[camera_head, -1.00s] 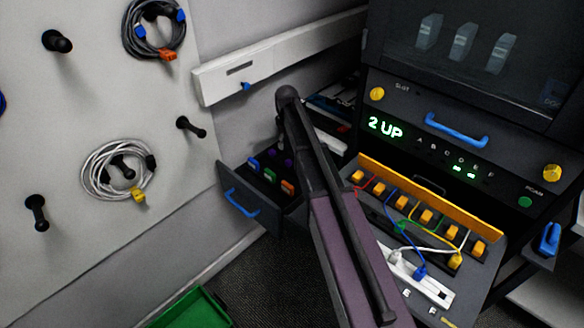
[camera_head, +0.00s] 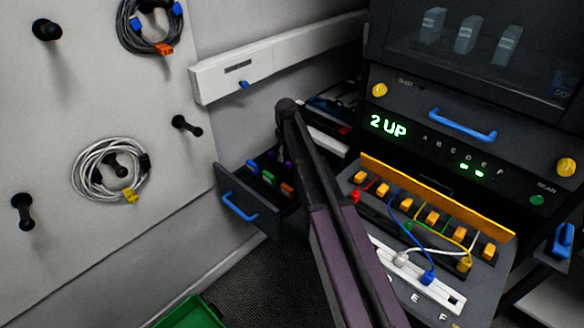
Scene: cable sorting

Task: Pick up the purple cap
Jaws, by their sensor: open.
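Purple caps (camera_head: 270,156) show as small dark purple spots at the back of the open drawer (camera_head: 232,187), behind a row of blue, green and orange caps. My arm reaches up from the bottom of the picture, bends near the wall and comes down over the drawer. My gripper (camera_head: 281,157) is small and dark at its end, low among the purple caps, with its jaws open. The arm and shadow partly hide this spot, and I cannot tell whether the fingers touch a cap.
A blue handle (camera_head: 240,206) is on the drawer front. Right of my arm, a fold-down panel (camera_head: 478,290) carries orange plugs and coloured cables. A pegboard (camera_head: 60,240) with coiled cables stands left. A green bin (camera_head: 190,313) is on the floor.

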